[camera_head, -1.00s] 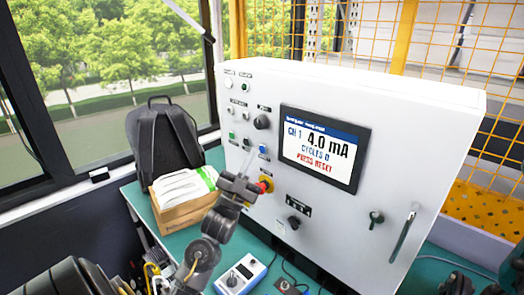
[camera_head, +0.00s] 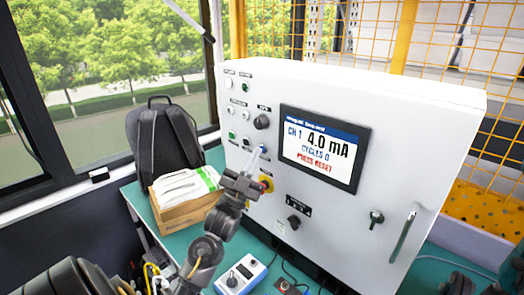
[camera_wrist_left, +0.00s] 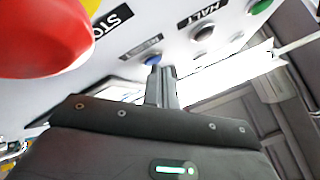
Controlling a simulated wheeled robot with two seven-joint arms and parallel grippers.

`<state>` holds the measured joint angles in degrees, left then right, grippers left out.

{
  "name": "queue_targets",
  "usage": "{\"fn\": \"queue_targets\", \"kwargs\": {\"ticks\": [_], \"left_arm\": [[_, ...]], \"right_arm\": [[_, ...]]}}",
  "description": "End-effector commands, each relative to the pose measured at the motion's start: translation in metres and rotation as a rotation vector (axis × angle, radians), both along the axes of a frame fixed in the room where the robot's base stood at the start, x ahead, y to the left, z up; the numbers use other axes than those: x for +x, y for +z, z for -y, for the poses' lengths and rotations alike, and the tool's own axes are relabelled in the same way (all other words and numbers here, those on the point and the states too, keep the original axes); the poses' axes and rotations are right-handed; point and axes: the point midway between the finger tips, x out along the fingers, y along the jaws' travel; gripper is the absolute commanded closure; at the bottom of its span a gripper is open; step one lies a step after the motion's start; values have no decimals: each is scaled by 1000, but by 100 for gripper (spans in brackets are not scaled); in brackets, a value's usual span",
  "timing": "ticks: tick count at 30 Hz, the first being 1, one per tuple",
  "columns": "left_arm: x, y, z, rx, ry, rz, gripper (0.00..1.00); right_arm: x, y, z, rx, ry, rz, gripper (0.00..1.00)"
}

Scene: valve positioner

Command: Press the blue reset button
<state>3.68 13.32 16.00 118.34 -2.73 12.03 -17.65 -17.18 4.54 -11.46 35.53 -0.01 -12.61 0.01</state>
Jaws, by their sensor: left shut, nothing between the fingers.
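The blue reset button (camera_head: 264,149) is on the white cabinet's front face, left of the screen. It is partly covered by my fingers in the head view. In the left wrist view the blue button (camera_wrist_left: 153,60) shows right at the fingertips, under a small label. My left gripper (camera_head: 257,156) is shut and empty, with its fingers pointing up at the button. In the left wrist view the shut fingers (camera_wrist_left: 161,72) seem at or just short of the button; I cannot tell whether they touch. The screen (camera_head: 322,147) reads "4.0 mA", "CYCLES 0" and "PRESS RESET".
A red stop button on a yellow base (camera_head: 267,184) sits just below and right of the gripper; it looms large in the left wrist view (camera_wrist_left: 50,35). A black knob (camera_head: 261,121) and several small buttons are nearby.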

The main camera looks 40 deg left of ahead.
Motion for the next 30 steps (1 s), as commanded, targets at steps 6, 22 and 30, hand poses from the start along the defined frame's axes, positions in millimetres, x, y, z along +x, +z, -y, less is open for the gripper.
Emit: {"fn": "queue_targets", "kwargs": {"ticks": [6,22,30], "left_arm": [[3,0,0,0,0,0,100],[-5,-1,0,0,0,-2,100],[-13,-1,-1,0,0,-1,100]], "right_arm": [[0,0,0,0,0,0,64],[0,2,0,0,0,0,64],[0,3,0,0,0,0,64]]}}
